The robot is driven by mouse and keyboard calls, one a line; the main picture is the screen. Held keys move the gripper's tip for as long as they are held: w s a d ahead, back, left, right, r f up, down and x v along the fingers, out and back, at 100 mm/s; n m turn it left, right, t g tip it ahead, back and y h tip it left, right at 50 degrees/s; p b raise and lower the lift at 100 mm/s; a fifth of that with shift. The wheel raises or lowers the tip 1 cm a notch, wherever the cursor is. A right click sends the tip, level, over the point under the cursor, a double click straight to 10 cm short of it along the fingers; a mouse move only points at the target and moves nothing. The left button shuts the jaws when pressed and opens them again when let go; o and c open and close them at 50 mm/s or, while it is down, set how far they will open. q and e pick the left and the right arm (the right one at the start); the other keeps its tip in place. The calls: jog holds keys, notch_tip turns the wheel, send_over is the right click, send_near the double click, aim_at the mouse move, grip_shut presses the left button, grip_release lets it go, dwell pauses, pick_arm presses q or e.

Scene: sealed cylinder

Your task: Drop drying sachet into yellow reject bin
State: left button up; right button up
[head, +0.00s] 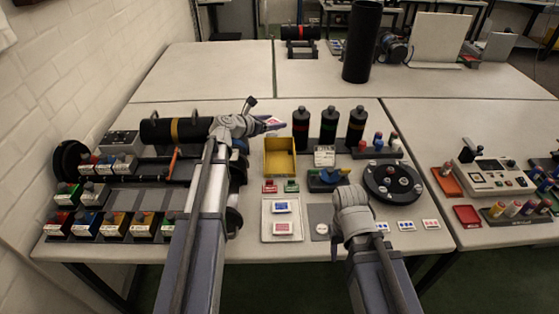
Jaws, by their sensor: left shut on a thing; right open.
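My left gripper (267,124) is shut on a small white sachet with red marking (273,121). It holds the sachet beside the upper left corner of the yellow reject bin (280,146), apparently above table height. The bin is open at the top, and no sachet can be made out in it. Two more sachets, one with blue (282,207) and one with red (283,228), lie in a pale tray (268,237) in front of the bin. My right gripper (349,192) is open, low at the right of the tray; its fingertips are mostly hidden by its own wrist.
Three dark bottles (329,126) stand behind and right of the bin. A black round holder (393,181) is at right. A black cylinder (158,131) lies on supports at left, with several small boxes (115,226) in front. Small red and green pieces (270,187) lie before the bin.

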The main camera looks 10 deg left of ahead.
pick_arm(q)
notch_tip(320, 180, down, 5)
jog(key=b, duration=0.5)
jog(key=shift+f, duration=0.15)
jog(key=o, duration=1.3)
jog(key=shift+c, duration=0.2)
jog(key=shift+a, duration=0.1)
jog(key=p+v, duration=0.3)
jog(key=v, duration=0.4)
jog(key=shift+s+a, duration=0.15)
jog(key=shift+s, duration=0.15)
